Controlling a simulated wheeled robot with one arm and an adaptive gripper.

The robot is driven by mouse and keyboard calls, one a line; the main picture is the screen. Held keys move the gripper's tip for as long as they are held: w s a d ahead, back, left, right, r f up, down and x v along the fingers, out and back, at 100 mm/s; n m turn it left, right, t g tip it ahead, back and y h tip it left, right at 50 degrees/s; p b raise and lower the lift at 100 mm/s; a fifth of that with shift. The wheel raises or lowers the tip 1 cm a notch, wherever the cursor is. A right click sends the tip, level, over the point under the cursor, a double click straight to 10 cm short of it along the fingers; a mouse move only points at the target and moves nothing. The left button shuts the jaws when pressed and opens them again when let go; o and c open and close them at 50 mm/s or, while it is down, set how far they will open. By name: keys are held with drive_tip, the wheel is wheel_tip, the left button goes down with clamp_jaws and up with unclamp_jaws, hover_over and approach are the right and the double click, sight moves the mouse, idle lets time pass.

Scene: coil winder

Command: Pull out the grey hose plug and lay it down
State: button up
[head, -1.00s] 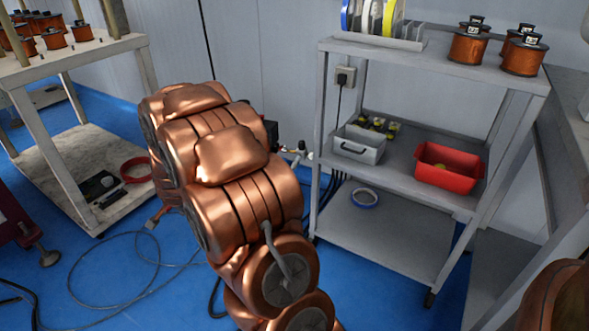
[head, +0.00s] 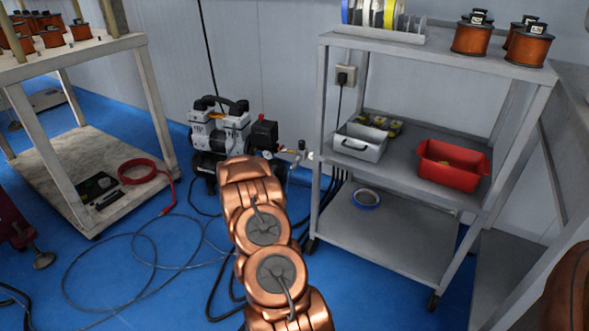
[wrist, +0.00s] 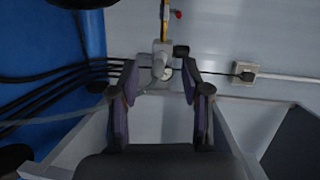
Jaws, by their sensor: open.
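A light grey plug-like piece (wrist: 160,64) shows in the wrist view, between the tips of my gripper (wrist: 160,78). It appears to be the grey hose plug, below a pale fitting with a yellow part above. My gripper is open, with one finger on each side of the piece and gaps visible. In the head view, the small fittings (head: 298,152) stick out to the right of the air compressor (head: 222,132). My gripper is hidden behind my arm there. How the plug is seated cannot be told.
A grey shelf cart (head: 385,235) stands right of my arm, with a grey bin (head: 359,146) and a red bin (head: 450,180). A wall socket (wrist: 245,70) is to the right in the wrist view. Loose hose (head: 110,245) lies on the blue floor at left.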

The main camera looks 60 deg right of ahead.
drive_tip(key=m+g+h, duration=0.1)
drive_tip(key=m+h, duration=0.1)
approach(294, 167)
drive_tip(key=x, duration=0.2)
drive_tip(key=shift+w+f, duration=0.2)
drive_tip(key=shift+w, duration=0.05)
drive_tip(key=shift+d, duration=0.1)
drive_tip(key=shift+b+x, duration=0.45)
drive_tip(key=shift+x, duration=4.05)
drive_tip(key=shift+f, duration=0.1)
drive_tip(key=shift+c, duration=0.4)
clamp_jaws()
drive_tip(key=shift+s+a+p, duration=0.1)
drive_tip(key=shift+a+p, duration=0.2)
drive_tip(key=shift+p+v, duration=0.35)
drive_tip(key=shift+v, duration=2.35)
